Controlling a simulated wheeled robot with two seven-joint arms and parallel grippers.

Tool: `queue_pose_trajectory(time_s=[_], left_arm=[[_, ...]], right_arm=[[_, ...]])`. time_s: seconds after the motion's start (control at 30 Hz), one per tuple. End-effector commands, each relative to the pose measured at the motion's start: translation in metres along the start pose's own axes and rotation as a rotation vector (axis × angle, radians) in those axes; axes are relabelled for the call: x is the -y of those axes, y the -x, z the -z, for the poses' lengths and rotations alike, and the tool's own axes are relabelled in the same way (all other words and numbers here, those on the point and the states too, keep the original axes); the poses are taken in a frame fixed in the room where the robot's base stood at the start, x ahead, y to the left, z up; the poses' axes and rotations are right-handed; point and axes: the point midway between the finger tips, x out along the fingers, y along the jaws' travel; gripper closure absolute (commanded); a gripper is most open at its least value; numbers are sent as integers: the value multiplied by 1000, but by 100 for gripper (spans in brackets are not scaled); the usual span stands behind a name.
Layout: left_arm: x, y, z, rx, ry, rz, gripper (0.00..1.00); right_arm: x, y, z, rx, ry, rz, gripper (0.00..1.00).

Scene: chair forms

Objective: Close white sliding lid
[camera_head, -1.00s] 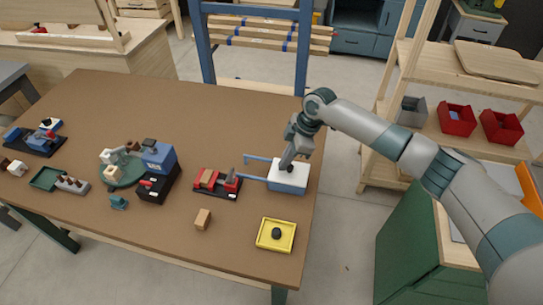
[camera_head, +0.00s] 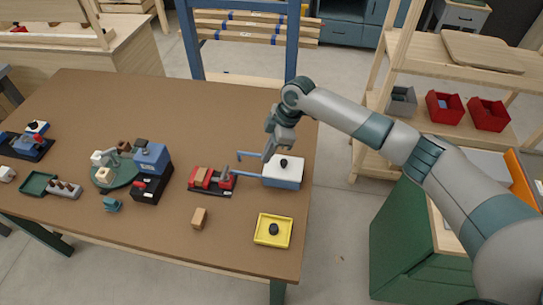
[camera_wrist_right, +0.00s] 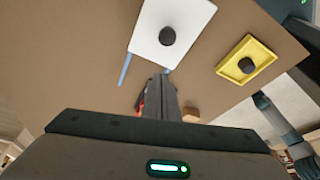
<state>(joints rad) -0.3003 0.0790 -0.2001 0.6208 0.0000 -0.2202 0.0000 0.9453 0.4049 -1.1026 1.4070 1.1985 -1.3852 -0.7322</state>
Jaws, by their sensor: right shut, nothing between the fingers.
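The white sliding lid (camera_head: 292,168) with a black knob (camera_head: 284,163) lies over a blue box (camera_head: 284,185) near the table's right edge. Two blue rails (camera_head: 250,155) stick out from the box to the left. The lid also shows from above in the right wrist view (camera_wrist_right: 190,22). My right gripper (camera_head: 266,158) is shut and empty, its tips at the lid's left edge, left of the knob. I cannot tell whether the tips touch the lid. The left gripper is not in view.
A yellow tray (camera_head: 261,239) with a black knob lies in front of the box. A red holder (camera_head: 212,191) with blocks stands just left of the rails, and a wooden block (camera_head: 199,218) in front of it. A blue and black box (camera_head: 150,180) is farther left.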

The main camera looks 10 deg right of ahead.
Motion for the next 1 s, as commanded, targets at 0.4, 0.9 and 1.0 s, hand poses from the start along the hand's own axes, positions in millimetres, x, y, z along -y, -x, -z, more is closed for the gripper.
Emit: queue_pose_trajectory(time_s=[0.4,0.9,1.0], left_arm=[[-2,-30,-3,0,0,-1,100],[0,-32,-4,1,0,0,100],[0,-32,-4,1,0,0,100]], right_arm=[[0,67,-1,-1,1,0,100],[0,80,0,-1,0,1,100],[0,80,0,-1,0,1,100]])
